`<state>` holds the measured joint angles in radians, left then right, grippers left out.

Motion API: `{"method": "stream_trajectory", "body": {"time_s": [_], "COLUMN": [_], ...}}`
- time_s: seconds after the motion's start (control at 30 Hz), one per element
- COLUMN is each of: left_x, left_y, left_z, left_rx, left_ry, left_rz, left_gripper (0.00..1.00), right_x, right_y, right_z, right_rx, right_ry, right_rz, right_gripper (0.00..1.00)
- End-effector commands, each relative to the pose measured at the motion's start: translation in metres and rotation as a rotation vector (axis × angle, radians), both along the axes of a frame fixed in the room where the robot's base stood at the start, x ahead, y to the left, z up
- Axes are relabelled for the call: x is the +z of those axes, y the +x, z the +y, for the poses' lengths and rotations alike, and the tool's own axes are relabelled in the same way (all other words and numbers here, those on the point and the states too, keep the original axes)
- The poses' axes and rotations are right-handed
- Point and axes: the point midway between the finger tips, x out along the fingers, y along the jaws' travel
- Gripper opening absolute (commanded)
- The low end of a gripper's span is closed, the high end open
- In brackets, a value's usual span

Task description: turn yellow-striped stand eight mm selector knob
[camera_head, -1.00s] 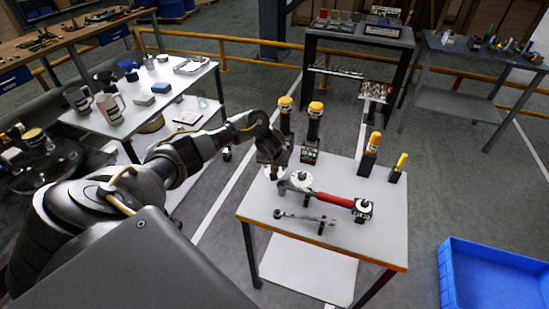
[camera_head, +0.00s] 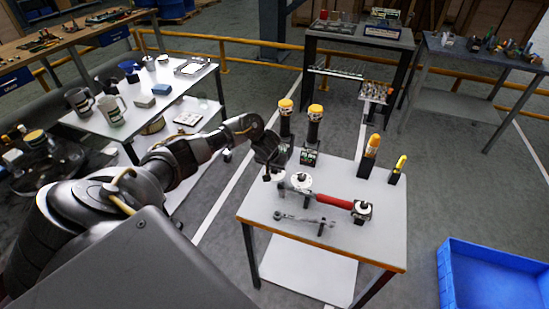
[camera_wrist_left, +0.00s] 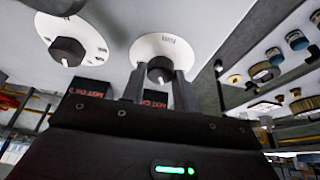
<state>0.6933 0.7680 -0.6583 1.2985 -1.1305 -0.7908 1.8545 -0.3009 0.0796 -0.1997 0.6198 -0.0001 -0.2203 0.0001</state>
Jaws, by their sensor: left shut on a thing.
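Two white selector dials with dark knobs are on the small white table. One dial (camera_head: 300,181) is in plain sight in the head view, and it shows at the upper left in the left wrist view (camera_wrist_left: 92,36). The other dial (camera_wrist_left: 163,44) is at the centre of the left wrist view and mostly hidden in the head view. My left gripper (camera_head: 268,175) is over this dial, its fingers shut on the dark knob (camera_wrist_left: 160,68). The dial markings are too small to read. My right gripper is not in view.
Two yellow-topped black posts (camera_head: 286,115) stand behind the dials. A red-handled wrench (camera_head: 332,199) and a grey wrench (camera_head: 300,219) lie in front. Yellow-handled tools (camera_head: 370,155) stand at the back right. A blue bin (camera_head: 490,275) is on the floor at right.

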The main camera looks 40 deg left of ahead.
Motion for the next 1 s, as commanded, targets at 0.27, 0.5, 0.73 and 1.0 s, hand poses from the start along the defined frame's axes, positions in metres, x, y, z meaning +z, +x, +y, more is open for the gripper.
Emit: {"method": "stream_trajectory", "body": {"time_s": [0.27,0.5,0.73,1.0], "left_x": [0.001,0.000,-0.001,-0.002], "left_y": [-0.001,-0.001,0.000,0.001], "left_z": [0.002,0.004,0.005,0.006], "left_rx": [-0.248,-0.477,-0.689,-0.888], "left_ry": [-0.002,-0.001,-0.001,-0.001], "left_rz": [0.002,0.002,0.001,0.000], "left_gripper": [0.07,0.07,0.07,0.07], "right_x": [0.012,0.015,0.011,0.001], "right_y": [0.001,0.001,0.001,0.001], "right_z": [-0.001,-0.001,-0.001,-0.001], "right_rx": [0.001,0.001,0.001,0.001], "right_ry": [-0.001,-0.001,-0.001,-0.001], "right_rz": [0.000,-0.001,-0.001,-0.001], "right_gripper": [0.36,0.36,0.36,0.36]}}
